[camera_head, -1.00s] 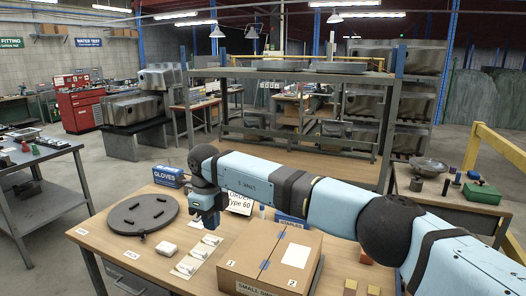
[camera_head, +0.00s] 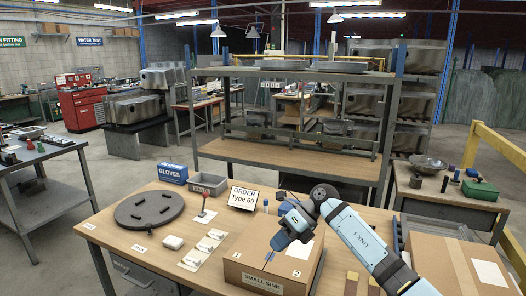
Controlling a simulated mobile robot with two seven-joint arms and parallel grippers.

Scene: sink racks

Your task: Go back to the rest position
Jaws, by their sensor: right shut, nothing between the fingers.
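My right gripper (camera_head: 276,243) is shut and empty. It hangs over the cardboard box labelled "SMALL SINK" (camera_head: 262,285) and hides part of its top; I cannot tell the exact gap between them. My right arm comes in from the lower right and bends at a dark joint behind the box. My left gripper is not in view.
On the wooden workbench (camera_head: 110,238) are a dark round plate (camera_head: 149,208), a blue gloves box (camera_head: 173,173), a grey bin (camera_head: 208,184), a red-knobbed lever (camera_head: 204,207), small white parts (camera_head: 172,242) and an "ORDER Type 60" sign (camera_head: 243,196). Another cardboard box (camera_head: 450,262) stands at right.

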